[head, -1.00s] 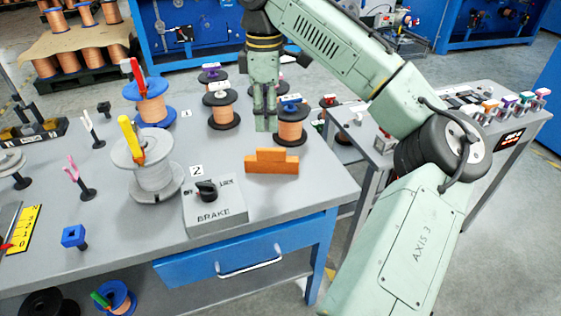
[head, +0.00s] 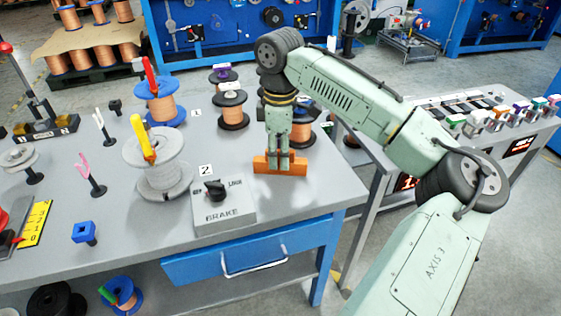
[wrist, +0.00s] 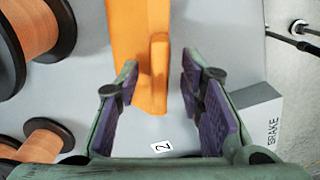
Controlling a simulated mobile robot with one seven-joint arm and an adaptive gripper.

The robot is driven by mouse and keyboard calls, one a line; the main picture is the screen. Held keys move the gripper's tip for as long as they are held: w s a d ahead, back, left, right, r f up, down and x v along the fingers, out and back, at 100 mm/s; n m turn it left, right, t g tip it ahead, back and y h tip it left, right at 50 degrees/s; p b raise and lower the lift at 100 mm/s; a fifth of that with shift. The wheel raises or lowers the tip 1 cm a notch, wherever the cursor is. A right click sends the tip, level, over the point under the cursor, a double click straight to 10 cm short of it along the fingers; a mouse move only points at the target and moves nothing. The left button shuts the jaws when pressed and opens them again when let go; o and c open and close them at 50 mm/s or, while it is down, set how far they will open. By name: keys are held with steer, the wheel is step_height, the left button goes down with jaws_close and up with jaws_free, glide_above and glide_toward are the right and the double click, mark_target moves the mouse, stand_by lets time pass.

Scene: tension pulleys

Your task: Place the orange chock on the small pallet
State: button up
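The orange chock (head: 265,167), a stepped block, sits on the grey workbench behind the brake box. My gripper (head: 281,163) points down over it, and its fingers hide the chock's middle. In the wrist view the chock (wrist: 130,35) runs away from me, with its near end between the two spread fingers. My gripper (wrist: 160,72) is open there, with a gap on the right side of the chock. I cannot tell whether the left finger touches it. I cannot make out a small pallet for certain; a dark pallet (head: 80,75) with copper spools stands on the floor at the back left.
The brake box (head: 224,213) with a black knob stands in front of the chock. A grey spool (head: 160,175) with a yellow clip is to its left, and copper spools (head: 232,112) stand behind. A side table (head: 480,140) is at the right.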

steer(key=shift+c, duration=0.2)
jaws_close()
stand_by(0.4)
